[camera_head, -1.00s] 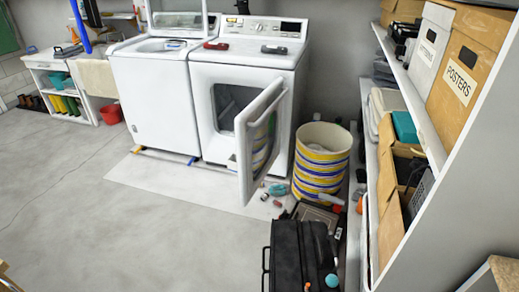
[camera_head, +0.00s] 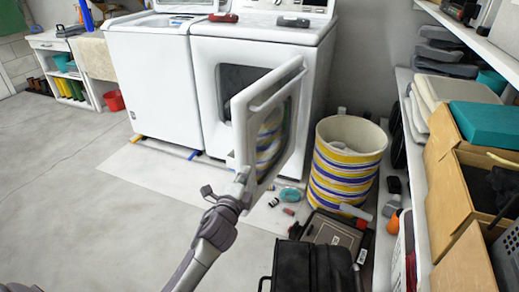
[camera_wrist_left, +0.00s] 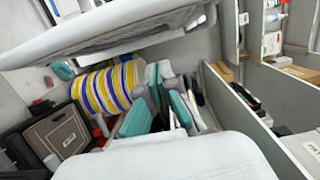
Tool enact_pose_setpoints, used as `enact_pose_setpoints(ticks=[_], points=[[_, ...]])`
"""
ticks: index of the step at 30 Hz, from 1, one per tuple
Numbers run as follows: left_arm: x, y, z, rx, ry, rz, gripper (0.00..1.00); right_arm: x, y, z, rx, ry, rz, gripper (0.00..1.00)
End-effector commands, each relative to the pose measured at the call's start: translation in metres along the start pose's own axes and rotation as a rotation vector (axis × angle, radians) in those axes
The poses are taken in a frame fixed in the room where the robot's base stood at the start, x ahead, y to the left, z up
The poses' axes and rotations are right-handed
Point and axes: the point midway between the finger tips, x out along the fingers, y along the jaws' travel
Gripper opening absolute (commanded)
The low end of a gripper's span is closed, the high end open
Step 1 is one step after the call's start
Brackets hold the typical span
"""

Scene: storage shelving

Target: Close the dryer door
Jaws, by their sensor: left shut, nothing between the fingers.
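The white dryer (camera_head: 262,50) stands at the back centre, with its dark drum opening partly visible. Its door (camera_head: 240,125) is swung wide open, hinged at the right and standing out toward me. The door has a white frame and a window, through which striped colours show. My left gripper (camera_head: 242,178) is shut and empty at the lower part of the door's free edge. I cannot tell whether it touches the door. In the left wrist view a long white panel, likely the door (camera_wrist_left: 110,30), crosses the top. My right gripper is not in view.
A striped basket (camera_head: 345,165) stands right of the dryer. A black case (camera_head: 310,268) lies in front, with small items on the floor (camera_head: 288,211). Loaded shelving (camera_head: 412,150) lines the right side. A white washer (camera_head: 150,80) stands left. The floor at left is free.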

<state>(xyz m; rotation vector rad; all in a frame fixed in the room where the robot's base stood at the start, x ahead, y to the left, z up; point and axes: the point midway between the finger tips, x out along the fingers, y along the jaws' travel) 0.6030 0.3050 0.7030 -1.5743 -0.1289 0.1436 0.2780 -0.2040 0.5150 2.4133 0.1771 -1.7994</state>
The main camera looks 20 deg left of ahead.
Motion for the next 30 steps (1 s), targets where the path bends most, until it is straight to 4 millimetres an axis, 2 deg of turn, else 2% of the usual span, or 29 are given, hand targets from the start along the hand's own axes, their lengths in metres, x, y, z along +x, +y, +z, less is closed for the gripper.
enact_pose_setpoints(ticks=[4, 8, 12, 15, 19, 21, 24, 30], points=[[0.007, -0.005, 0.001, 0.011, -0.002, -0.014, 0.0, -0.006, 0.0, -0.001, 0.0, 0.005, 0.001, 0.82], [0.027, -0.005, 0.001, 0.011, -0.002, -0.014, 0.0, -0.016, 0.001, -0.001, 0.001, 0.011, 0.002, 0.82], [0.057, -0.005, 0.001, 0.01, -0.003, -0.013, 0.0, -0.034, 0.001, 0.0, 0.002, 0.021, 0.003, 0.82], [0.079, -0.005, 0.001, 0.008, -0.003, -0.013, 0.0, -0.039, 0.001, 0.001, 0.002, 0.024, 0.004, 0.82], [0.105, -0.005, 0.0, 0.007, -0.002, -0.013, 0.0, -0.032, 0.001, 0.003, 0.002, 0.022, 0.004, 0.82], [0.104, -0.004, 0.016, 0.012, -0.004, -0.009, 0.0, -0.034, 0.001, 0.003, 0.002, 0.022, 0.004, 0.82], [0.107, -0.005, 0.028, 0.01, -0.002, -0.01, 0.0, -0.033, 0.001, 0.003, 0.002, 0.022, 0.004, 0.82], [0.11, -0.005, 0.039, 0.007, -0.001, -0.01, 0.0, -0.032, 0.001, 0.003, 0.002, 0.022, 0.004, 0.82]])
